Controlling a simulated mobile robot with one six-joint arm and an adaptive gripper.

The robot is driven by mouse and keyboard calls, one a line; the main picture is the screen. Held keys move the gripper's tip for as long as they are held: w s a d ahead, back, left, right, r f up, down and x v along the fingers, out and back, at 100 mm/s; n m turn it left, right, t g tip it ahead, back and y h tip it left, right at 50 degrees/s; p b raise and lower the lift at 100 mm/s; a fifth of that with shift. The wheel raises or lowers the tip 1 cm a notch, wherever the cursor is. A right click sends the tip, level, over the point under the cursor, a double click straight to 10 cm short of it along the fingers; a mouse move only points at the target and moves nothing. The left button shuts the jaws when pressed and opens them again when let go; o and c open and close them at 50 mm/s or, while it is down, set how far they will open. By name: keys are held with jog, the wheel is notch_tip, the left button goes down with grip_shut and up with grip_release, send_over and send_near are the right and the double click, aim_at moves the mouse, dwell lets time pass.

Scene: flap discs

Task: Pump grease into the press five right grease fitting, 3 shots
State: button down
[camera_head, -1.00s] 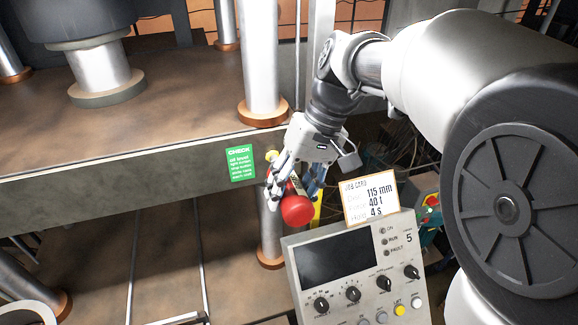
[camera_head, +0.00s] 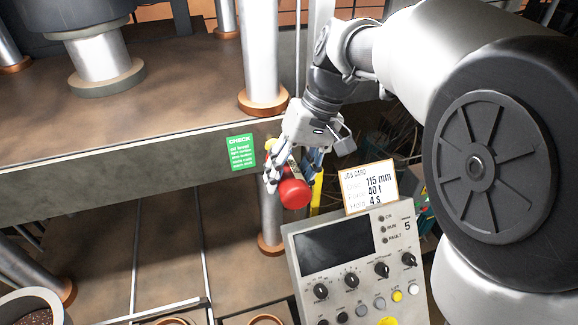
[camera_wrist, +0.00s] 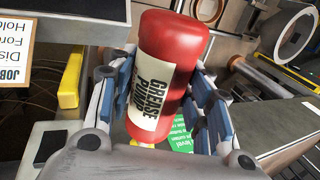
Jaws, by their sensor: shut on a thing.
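My gripper (camera_head: 294,172) is shut on a red grease pump (camera_head: 293,192). In the wrist view the pump (camera_wrist: 169,75) sits between the blue-padded fingers (camera_wrist: 160,110), its cream label reading "GREASE PUMP". In the head view its rounded red end points toward the camera. The gripper is in front of the press edge (camera_head: 100,178), just right of the green CHECK sign (camera_head: 241,152). A small yellow spot (camera_head: 270,145) shows on the press edge beside the gripper; I cannot tell if it is the fitting. The pump's far end is hidden, so contact cannot be told.
The control panel (camera_head: 340,300) marked 5 stands close below and right of the gripper, with a job card (camera_head: 370,187) on top. A steel column (camera_head: 262,55) rises behind. A yellow bar (camera_head: 316,192) stands just right of the pump. Open space lies under the press edge.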

jog(key=shift+s+d, duration=0.1)
jog(key=shift+s, duration=0.35)
jog(key=shift+s+d+b, duration=0.1)
jog(key=shift+s+b, duration=0.1)
jog(key=shift+b, duration=0.15)
jog(key=shift+w+p, duration=0.3)
jog(key=shift+w, duration=0.05)
dwell(1.0)
jog(key=shift+s, duration=0.45)
jog(key=s+d+b, duration=0.2)
jog(key=s+b, duration=0.1)
jog(key=s, duration=0.5)
jog(key=shift+s+d, duration=0.25)
jog(key=shift+s, duration=0.05)
dwell(0.5)
